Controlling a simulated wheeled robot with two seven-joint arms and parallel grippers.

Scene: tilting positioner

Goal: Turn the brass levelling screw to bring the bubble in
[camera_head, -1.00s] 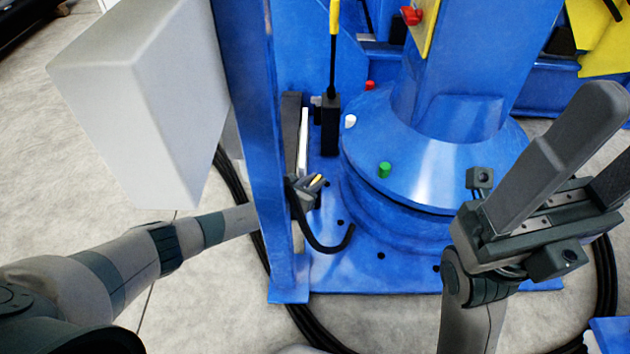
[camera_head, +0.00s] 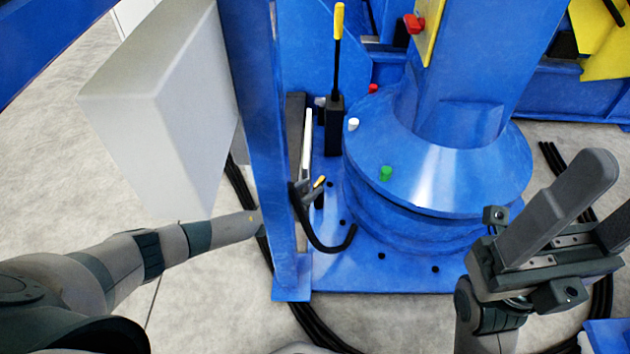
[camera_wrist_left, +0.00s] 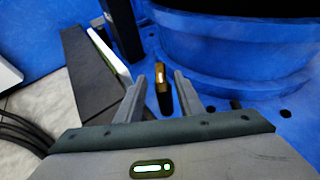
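The brass screw (camera_wrist_left: 163,88) stands upright on the blue base in the left wrist view, between the two fingers of my left gripper (camera_wrist_left: 168,74). Those fingers are apart, with a gap beside the screw; I cannot tell if either touches it. In the head view the screw's yellow top (camera_head: 320,181) shows by my left gripper (camera_head: 314,188), partly hidden behind a blue post and a black hook. A white strip (camera_wrist_left: 108,54) on a dark bar lies left of the screw; no bubble can be made out. My right gripper (camera_head: 612,192) is open and empty at the right.
The blue post (camera_head: 262,150) stands in front of my left forearm. A round blue pedestal (camera_head: 430,185) rises beside the screw, with a green knob (camera_head: 386,173). A black lever with a yellow grip (camera_head: 338,60) stands behind. A grey box (camera_head: 160,110) hangs at left. Black cables cross the floor.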

